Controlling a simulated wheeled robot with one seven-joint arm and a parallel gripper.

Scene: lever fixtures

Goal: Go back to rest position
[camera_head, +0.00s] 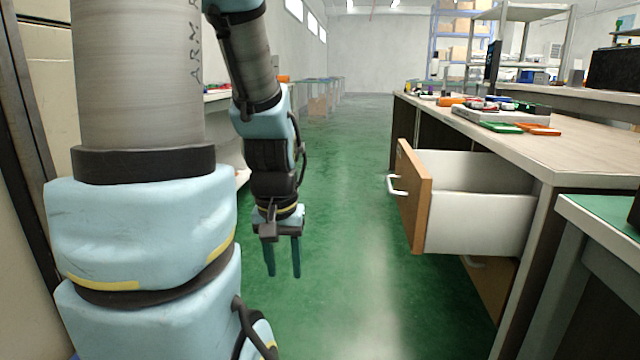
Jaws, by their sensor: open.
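My gripper (283,273) hangs from my arm with its two fingers pointing down over the green floor. The fingers are apart and nothing is between them. My arm links fill the left side of the view. An open drawer (478,238) with a wooden front and white sides sticks out of the desk at the right. Its white handle (396,186) faces my gripper. My gripper is to the left of the drawer and clear of the handle.
The desk (590,150) carries green and orange flat pieces and small items. A green-topped bench (607,222) stands at the lower right. Shelves with boxes (462,25) stand at the back right. The green floor (345,150) is free down the middle aisle.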

